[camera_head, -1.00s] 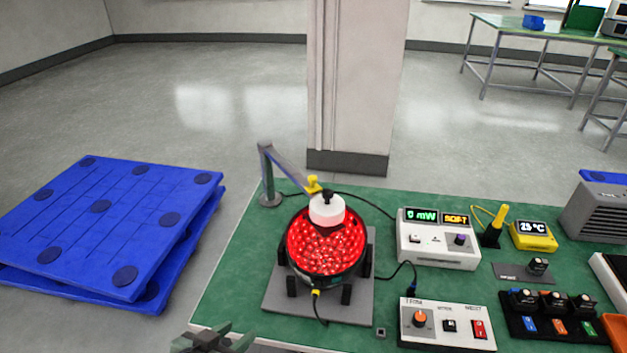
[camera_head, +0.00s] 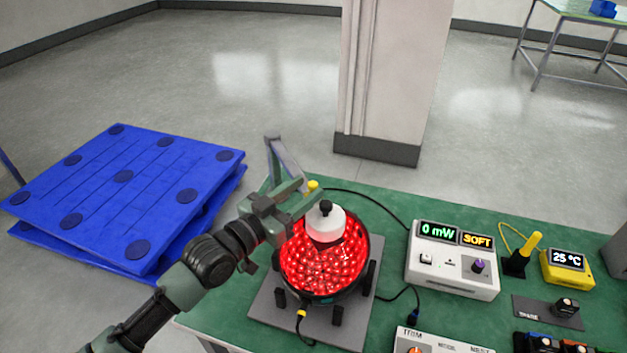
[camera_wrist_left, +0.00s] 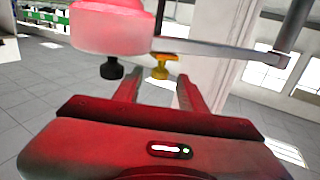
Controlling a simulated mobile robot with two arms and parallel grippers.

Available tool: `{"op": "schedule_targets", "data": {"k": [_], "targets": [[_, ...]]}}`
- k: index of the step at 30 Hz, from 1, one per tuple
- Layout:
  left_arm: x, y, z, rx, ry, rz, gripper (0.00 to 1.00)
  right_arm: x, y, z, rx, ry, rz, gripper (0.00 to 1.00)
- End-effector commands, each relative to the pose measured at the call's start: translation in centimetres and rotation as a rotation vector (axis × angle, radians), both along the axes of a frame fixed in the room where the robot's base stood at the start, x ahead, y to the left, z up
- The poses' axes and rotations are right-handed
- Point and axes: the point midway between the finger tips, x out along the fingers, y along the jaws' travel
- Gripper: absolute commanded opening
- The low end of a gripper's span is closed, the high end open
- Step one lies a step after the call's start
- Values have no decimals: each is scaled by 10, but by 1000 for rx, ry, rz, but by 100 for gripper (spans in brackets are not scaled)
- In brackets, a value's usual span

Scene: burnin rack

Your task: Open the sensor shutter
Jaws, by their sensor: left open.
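The white sensor head (camera_head: 325,224) with a black knob on top sits over a round bowl of glowing red lamps (camera_head: 318,268). A yellow knob (camera_head: 313,185) stands beside it on the grey swing arm (camera_head: 284,158). My left gripper (camera_head: 309,196) is open at the yellow knob, its fingers partly hiding the arm. In the left wrist view, the yellow knob (camera_wrist_left: 163,66) shows beyond and between the open fingertips (camera_wrist_left: 157,84), with no clear contact. The black knob (camera_wrist_left: 112,69) and sensor head (camera_wrist_left: 110,25) are next to it. My right gripper is not in view.
A meter box (camera_head: 452,272) reads 0 mW and SOFT. A yellow 25 °C display (camera_head: 567,267) and a yellow probe (camera_head: 522,252) stand to its right. Cables run across the green bench (camera_head: 390,225). A pillar (camera_head: 385,85) stands behind it, and blue pallets (camera_head: 125,195) lie at left.

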Motion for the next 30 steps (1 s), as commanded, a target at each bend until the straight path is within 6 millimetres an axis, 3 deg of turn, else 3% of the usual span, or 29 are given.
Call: {"op": "schedule_targets", "data": {"k": [6, 11, 16, 20, 21, 30], "targets": [[18, -17, 1, -1, 0, 0, 41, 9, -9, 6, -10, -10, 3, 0], [21, -20, 0, -1, 1, -1, 41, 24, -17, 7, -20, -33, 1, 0], [21, -20, 0, 0, 0, -1, 41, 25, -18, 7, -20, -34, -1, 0], [21, -20, 0, 1, 1, -1, 5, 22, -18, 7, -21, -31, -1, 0], [21, -20, 0, 1, 1, -1, 0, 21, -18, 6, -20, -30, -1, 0], [21, -19, 0, 1, 1, -1, 0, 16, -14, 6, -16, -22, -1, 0]]}}
